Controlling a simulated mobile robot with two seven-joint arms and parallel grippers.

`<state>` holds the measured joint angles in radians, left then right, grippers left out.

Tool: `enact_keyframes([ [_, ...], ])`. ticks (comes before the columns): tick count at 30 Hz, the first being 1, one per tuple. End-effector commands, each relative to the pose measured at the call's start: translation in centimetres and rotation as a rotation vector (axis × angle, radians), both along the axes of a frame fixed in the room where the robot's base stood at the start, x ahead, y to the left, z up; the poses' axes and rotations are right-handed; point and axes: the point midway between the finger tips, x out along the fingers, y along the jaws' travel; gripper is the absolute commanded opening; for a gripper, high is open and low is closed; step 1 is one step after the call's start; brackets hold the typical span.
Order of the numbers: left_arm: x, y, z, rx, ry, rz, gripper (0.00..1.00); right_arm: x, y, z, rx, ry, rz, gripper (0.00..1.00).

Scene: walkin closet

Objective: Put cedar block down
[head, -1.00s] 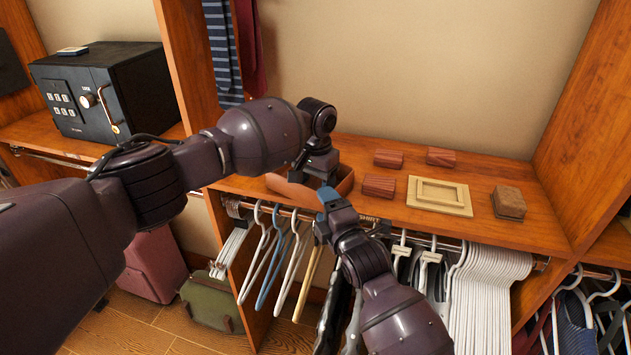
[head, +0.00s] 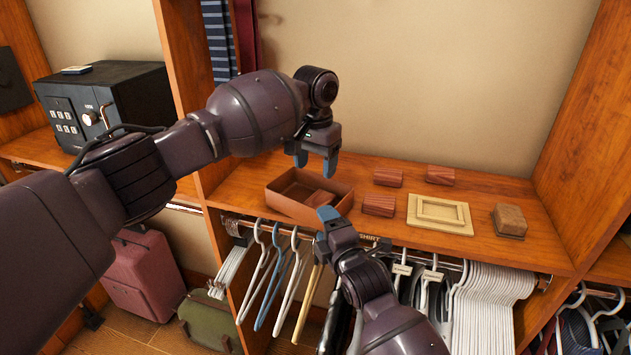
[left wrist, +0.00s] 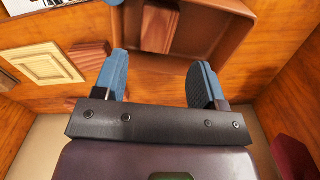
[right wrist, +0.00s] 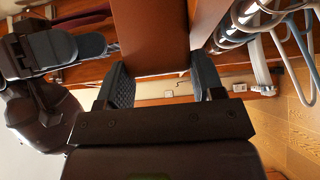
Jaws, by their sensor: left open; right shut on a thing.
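A reddish-brown cedar block (head: 320,198) lies inside the open brown tray (head: 293,207) on the wooden shelf, towards its right side. It also shows in the left wrist view (left wrist: 159,28). My left gripper (head: 316,160) is open and empty above the tray, apart from the block. My right gripper (head: 328,214) is at the tray's front right edge. In the right wrist view, the brown tray (right wrist: 150,38) sits between its fingers, so it is shut on the tray. Three other cedar blocks lie on the shelf: front (head: 379,205), back left (head: 388,177) and back right (head: 440,175).
A pale wooden frame (head: 440,214) and a brown block-like item on a dark base (head: 509,220) lie further right on the shelf. Several hangers (head: 490,290) hang below the shelf's front edge. A black safe (head: 105,105) stands at the left.

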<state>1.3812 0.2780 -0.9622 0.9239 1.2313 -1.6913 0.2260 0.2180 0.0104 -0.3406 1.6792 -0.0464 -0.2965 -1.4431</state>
Motion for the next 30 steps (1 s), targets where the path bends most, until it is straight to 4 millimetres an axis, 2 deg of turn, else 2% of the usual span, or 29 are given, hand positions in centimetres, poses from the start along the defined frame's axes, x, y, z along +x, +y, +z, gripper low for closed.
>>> enact_keyframes([
  [3,0.0,0.0,1.3,-0.001,-0.002,0.0,0.65,0.0,0.0,0.0,0.0,0.0,0.0,0.28],
  [6,0.0,0.0,1.8,0.0,0.0,0.0,0.65,0.0,0.0,0.0,0.0,0.0,0.0,0.28],
  [19,0.0,0.0,2.0,0.0,0.0,-0.001,0.65,0.0,0.0,0.0,0.0,0.0,0.0,0.28],
  [20,0.0,0.0,2.0,0.0,0.0,-0.001,0.65,0.0,0.0,0.0,0.0,0.0,0.0,0.66],
  [21,0.0,0.0,2.0,0.0,0.0,-0.001,0.65,0.0,0.0,0.0,0.0,0.0,0.0,0.72],
  [25,0.0,0.0,2.0,0.0,0.0,-0.001,0.65,0.0,0.0,0.0,0.0,0.0,0.0,0.91],
  [30,0.0,0.0,2.0,0.0,0.0,-0.001,0.65,0.0,0.0,0.0,0.0,0.0,0.0,0.91],
])
